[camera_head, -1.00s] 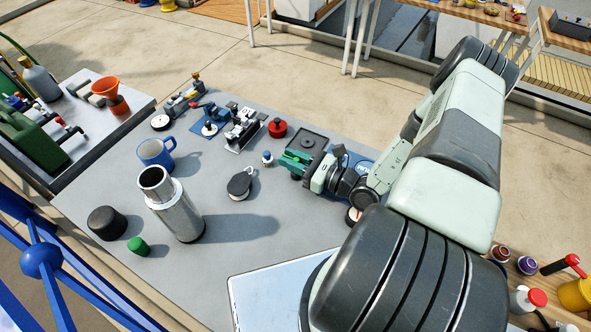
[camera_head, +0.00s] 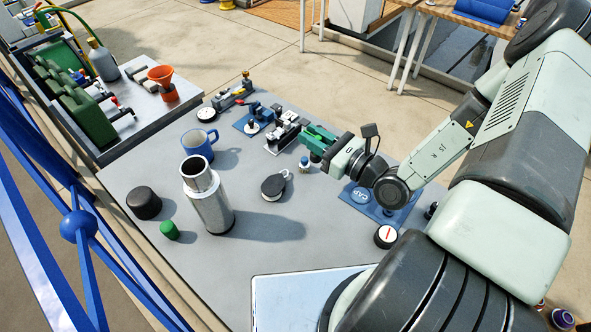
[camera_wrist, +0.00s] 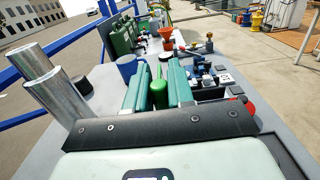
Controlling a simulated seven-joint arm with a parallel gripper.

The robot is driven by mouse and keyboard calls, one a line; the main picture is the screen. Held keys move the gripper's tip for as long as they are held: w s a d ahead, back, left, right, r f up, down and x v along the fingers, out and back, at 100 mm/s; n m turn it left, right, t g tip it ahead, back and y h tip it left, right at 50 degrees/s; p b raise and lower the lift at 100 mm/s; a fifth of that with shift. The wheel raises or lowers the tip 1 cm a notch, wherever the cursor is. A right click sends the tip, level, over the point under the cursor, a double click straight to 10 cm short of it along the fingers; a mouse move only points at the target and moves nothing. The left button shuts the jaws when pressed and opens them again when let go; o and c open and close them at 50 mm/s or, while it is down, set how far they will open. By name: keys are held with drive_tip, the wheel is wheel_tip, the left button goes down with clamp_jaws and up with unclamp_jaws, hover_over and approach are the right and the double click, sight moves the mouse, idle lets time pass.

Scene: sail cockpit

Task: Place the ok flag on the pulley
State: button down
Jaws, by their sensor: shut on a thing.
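My gripper (camera_head: 312,143) has green fingers and is low over the table, beyond and to the right of the pulley in the head view. In the wrist view its fingers (camera_wrist: 158,88) are closed around a bright green piece (camera_wrist: 158,92) with a rounded top. It appears to be the ok flag, but no lettering or flag shape can be made out. In the head view the fingers mostly hide it. The pulley (camera_head: 274,187), a dark rounded block with a pale metal eye, lies flat on the grey table, apart from my gripper.
A steel flask (camera_head: 210,205) stands left of the pulley, with a blue mug (camera_head: 197,146) behind it. Black (camera_head: 144,203) and green (camera_head: 169,230) caps lie nearby. A small blue-and-white piece (camera_head: 304,164) stands near my gripper. Hardware (camera_head: 284,132) lies behind.

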drive_tip(key=s+a+r, duration=0.1)
drive_tip(key=a+r, duration=0.1)
drive_tip(key=a, duration=0.7)
hover_over(274, 184)
wheel_tip(274, 184, down, 6)
drive_tip(key=r, duration=0.1)
drive_tip(key=shift+f, duration=2.5)
drive_tip(key=shift+f, duration=0.1)
drive_tip(key=c, duration=1)
unclamp_jaws()
drive_tip(key=v, duration=1.2)
drive_tip(key=shift+r, duration=0.2)
